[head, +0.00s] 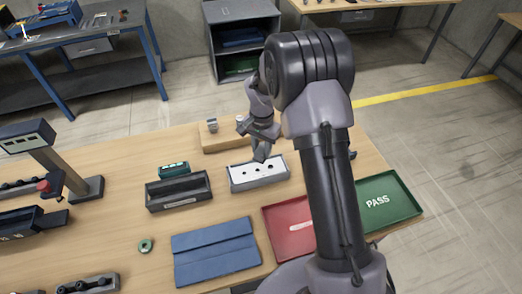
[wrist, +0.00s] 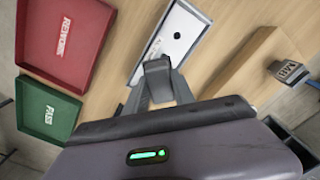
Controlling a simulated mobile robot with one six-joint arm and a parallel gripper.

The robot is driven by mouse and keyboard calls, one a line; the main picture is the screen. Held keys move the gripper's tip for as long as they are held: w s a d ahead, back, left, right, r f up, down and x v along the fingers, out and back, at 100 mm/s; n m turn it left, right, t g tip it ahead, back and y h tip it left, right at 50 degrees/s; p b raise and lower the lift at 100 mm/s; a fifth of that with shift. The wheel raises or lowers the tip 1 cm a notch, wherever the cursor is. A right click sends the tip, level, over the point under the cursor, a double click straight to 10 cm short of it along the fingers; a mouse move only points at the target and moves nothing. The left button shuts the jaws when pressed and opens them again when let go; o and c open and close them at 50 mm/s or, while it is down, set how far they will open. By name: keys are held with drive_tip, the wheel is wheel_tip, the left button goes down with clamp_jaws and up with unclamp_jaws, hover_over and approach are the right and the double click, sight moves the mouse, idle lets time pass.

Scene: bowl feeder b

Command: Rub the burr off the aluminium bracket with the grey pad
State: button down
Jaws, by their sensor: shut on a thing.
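A pale metal plate with dark holes (head: 258,168), seemingly the aluminium bracket, sits in a light grey holder (head: 262,183) mid-table. Its end with one hole also shows in the wrist view (wrist: 172,42). My gripper (head: 261,146) points down at the plate from its far side. In the wrist view, my gripper (wrist: 158,88) is shut on a dark grey block (wrist: 156,70), seemingly the grey pad. The block overlaps the plate's near end in that view; I cannot tell whether it touches. The burr is too small to make out.
A wooden block (head: 225,138) stands behind the holder, with a small metal piece (head: 212,125). A dark bin (head: 178,192) is left, a blue mat (head: 215,250) in front. A red tray (head: 285,222) and green PASS tray (head: 385,203) lie right.

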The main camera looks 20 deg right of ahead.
drive_tip(key=shift+r, duration=0.1)
wheel_tip(320, 180, up, 6)
drive_tip(key=p, duration=0.3)
drive_tip(key=shift+p, duration=0.35)
